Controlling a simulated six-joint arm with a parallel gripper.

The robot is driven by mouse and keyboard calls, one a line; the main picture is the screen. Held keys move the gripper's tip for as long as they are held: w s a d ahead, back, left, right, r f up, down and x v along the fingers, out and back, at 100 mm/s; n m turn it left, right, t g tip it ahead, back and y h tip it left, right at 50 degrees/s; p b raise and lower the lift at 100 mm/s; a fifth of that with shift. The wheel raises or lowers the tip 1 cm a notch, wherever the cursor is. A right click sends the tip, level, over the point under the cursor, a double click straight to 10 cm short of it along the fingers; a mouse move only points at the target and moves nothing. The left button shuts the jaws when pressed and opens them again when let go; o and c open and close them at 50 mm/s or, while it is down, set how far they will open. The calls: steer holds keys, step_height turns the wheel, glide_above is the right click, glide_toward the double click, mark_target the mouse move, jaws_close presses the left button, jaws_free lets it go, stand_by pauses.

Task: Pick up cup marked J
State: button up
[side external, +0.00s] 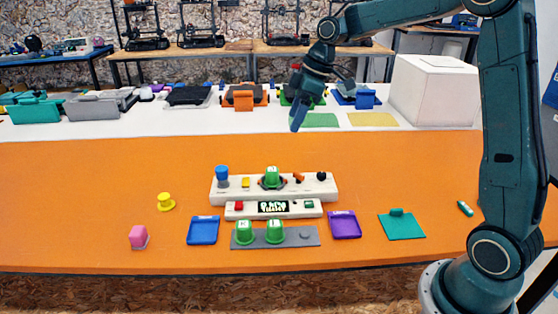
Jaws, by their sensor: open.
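Three green cups with pale marked tops are in the side external view. One cup (244,232) and a second cup (275,232) stand side by side on a flat grey plate (306,236) near the table's front. The marks are too small to read, so I cannot tell which cup bears J. My gripper (298,118) is open, high above the back of the orange table and well apart from the cups. No held object shows.
A small display box (230,211) lies between the panel and the plate. A blue tray (203,230) and a purple tray (344,225) flank the plate. A pink block (138,236) and yellow knob (166,202) lie left. The orange table's back half is clear.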

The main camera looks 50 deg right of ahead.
mark_target(274, 169)
steer(key=w+d+f+n+y, duration=0.1)
steer(key=w+d+f+n, duration=0.1)
steer(key=w+d+f, duration=0.4)
step_height(274, 169, down, 4)
steer(key=shift+w+d+r+n+g, duration=0.15)
steer(key=shift+w+n+g, duration=0.2)
steer(key=shift+w, duration=0.25)
steer(key=shift+a+x, duration=0.15)
steer(key=shift+x, duration=3.3)
steer(key=shift+a+x, duration=0.15)
steer(key=shift+x, duration=3.3)
steer(key=shift+s+r, duration=0.1)
steer(key=shift+s, duration=0.05)
steer(key=c, duration=1)
